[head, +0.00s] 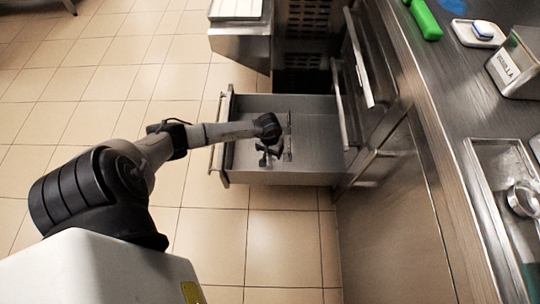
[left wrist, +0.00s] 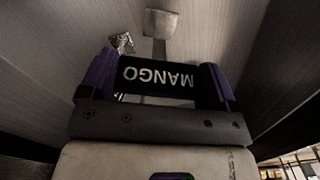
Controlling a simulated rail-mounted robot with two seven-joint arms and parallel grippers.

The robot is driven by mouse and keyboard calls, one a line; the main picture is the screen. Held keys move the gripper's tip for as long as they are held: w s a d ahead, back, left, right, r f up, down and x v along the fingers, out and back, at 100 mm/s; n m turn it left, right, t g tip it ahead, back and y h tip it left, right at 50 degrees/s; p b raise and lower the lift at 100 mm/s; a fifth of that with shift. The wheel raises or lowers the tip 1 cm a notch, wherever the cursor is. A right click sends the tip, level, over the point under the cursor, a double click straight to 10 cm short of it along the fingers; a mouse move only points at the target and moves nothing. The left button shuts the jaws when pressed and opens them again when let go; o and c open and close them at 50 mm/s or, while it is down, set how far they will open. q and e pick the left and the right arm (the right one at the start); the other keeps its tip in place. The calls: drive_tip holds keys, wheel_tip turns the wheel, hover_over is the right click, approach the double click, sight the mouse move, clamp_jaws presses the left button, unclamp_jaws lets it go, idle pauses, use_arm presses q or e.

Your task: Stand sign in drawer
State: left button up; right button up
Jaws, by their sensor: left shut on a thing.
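My left gripper (head: 270,156) reaches down into the open grey drawer (head: 318,140), near the middle of its inside. In the left wrist view its two purple fingers (left wrist: 160,82) are shut on a black sign (left wrist: 157,76) with white letters reading MANGO, upside down in that picture. The sign lies across between the fingers. In the head view the sign is too small and too much covered by the gripper to make out surely. Whether it touches the drawer floor cannot be told. My right gripper is not in view.
In the left wrist view a pale flat utensil (left wrist: 159,24) and a small shiny item (left wrist: 122,42) lie beyond the sign. The drawer's walls surround the gripper. A steel counter (head: 440,95) at right holds a VANILLA container (head: 515,66) and a green object (head: 424,20). Tiled floor is clear at left.

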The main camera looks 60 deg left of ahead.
sight(270, 153)
use_arm(q)
wheel_tip(270, 153, down, 3)
drive_tip(key=shift+f+b, duration=0.15)
drive_tip(key=shift+b, duration=0.8)
drive_tip(key=o, duration=0.8)
drive_tip(key=shift+f, duration=0.1)
drive_tip(key=shift+c, duration=0.2)
drive_tip(key=o, duration=0.3)
